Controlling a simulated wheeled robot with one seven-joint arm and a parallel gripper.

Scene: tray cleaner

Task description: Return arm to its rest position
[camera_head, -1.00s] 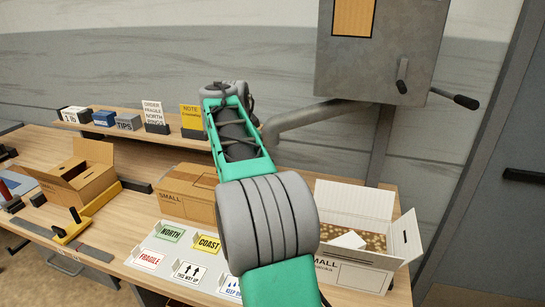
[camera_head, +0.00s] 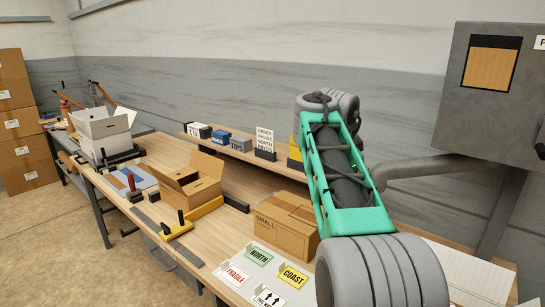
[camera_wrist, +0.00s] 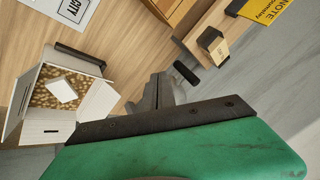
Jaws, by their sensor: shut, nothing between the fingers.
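My green and grey arm (camera_head: 345,180) is raised over the right part of the workbench (camera_head: 225,195). In the head view it reaches up and away, and its far end is bent behind the green link, so the gripper is hidden there. In the wrist view my gripper (camera_wrist: 165,92) shows as a grey shape beyond the dark bar and green housing. It looks shut, with nothing held, and is apart from the boxes.
An open white carton (camera_wrist: 28,125) with brown filling stands left in the wrist view. A closed SMALL box (camera_head: 285,225), an open cardboard box (camera_head: 190,185) and label cards (camera_head: 258,255) are on the bench. A grey wall cabinet (camera_head: 500,90) and pipe are close right of my arm.

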